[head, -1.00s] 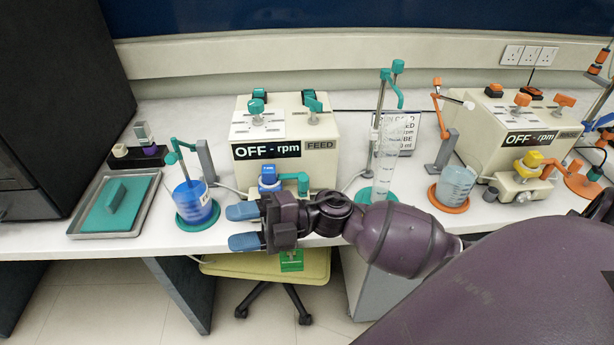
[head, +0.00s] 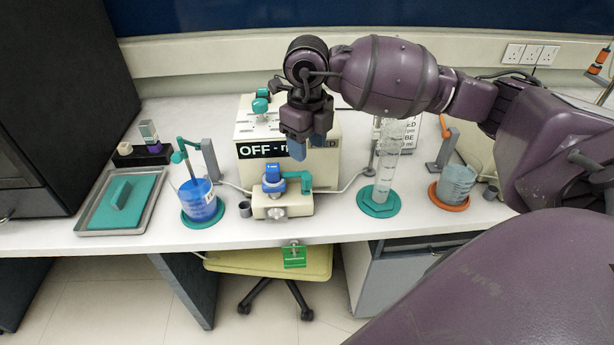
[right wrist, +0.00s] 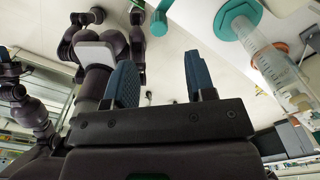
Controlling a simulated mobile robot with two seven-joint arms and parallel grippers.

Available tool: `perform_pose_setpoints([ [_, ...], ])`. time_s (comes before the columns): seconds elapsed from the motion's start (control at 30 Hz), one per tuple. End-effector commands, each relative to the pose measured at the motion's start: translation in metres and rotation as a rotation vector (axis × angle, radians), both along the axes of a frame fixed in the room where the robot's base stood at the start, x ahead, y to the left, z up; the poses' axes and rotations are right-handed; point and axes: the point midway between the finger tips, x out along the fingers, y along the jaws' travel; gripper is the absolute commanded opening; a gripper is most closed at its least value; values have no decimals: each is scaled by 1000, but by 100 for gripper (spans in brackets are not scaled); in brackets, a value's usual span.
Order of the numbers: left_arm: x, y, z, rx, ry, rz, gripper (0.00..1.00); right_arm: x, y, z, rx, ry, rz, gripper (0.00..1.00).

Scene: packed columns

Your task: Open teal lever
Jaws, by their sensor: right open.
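My left gripper is not visible.
A beaker of blue liquid (head: 198,198) stands left of the valve block. A tall measuring cylinder (head: 387,165) on a teal base stands to the right, beyond it a beaker (head: 456,180) on an orange base. A grey tray (head: 150,215) lies at left.

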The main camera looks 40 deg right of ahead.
Motion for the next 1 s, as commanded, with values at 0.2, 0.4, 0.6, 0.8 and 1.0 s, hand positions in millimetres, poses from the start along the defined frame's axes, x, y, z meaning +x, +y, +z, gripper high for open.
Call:
perform_pose_setpoints([
  [0.2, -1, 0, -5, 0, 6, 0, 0, -1, 1, -40, 5, 5, 0, 50],
  [0.4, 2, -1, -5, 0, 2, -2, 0, -1, 1, -71, 5, 4, 1, 50],
  [0.6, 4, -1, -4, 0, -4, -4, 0, 0, 1, -89, 6, 2, 1, 50],
  [0.8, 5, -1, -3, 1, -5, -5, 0, 0, 1, -93, 5, 1, 1, 50],
  [1.0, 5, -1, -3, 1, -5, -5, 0, 0, 1, -93, 5, 1, 1, 49],
])
